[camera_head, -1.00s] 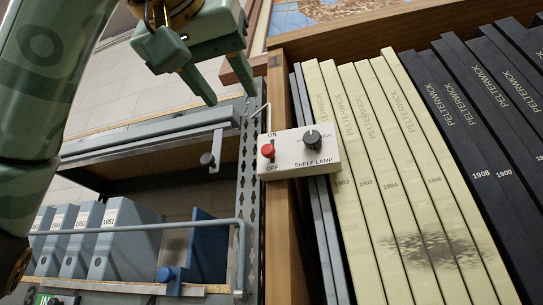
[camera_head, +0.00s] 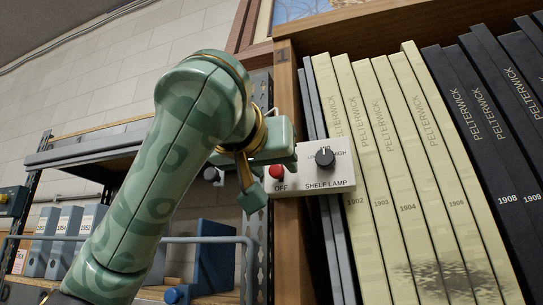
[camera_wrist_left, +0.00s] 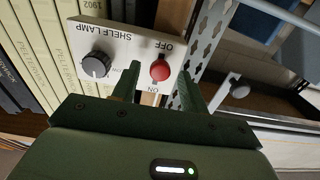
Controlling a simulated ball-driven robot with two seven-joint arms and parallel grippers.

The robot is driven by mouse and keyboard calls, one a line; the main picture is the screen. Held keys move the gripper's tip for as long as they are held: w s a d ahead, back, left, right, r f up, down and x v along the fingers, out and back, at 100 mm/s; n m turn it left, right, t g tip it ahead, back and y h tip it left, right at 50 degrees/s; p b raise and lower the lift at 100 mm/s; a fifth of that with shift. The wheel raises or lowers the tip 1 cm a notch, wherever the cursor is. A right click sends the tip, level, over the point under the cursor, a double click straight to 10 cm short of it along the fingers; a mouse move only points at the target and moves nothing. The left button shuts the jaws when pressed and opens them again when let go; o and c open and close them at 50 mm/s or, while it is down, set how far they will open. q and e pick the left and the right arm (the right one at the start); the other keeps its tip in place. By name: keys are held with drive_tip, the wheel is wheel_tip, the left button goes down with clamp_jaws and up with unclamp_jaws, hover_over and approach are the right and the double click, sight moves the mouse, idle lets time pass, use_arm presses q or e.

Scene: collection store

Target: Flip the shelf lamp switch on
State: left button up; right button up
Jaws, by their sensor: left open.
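The shelf lamp box (camera_head: 335,178) is a white panel on the front edge of the wooden bookcase, with a red switch (camera_head: 276,171) and a dark round knob (camera_head: 325,157). The OFF label shows below the switch; ON is hidden by my gripper in the head view. My left gripper (camera_head: 268,180) is open at the box's left end. In the left wrist view, the box (camera_wrist_left: 118,48) appears upside down. The red switch (camera_wrist_left: 160,70) lies between the open fingers (camera_wrist_left: 160,80), with ON nearer the palm. I cannot tell whether they touch it, or its exact setting.
Cream volumes (camera_head: 408,160) and black volumes (camera_head: 490,130) stand right of the box. A grey perforated post (camera_wrist_left: 206,40) is beside the bookcase. A metal rack with blue binders (camera_head: 70,240) and a rail stands left, partly behind my arm.

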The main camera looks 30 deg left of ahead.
use_arm(q)
clamp_jaws()
wheel_tip(320, 180, up, 3)
drive_tip(key=shift+r, duration=0.2)
unclamp_jaws()
drive_tip(key=shift+f, duration=0.1)
drive_tip(key=b+v, duration=1)
drive_tip(key=v, duration=0.6)
drive_tip(key=shift+d, duration=0.25)
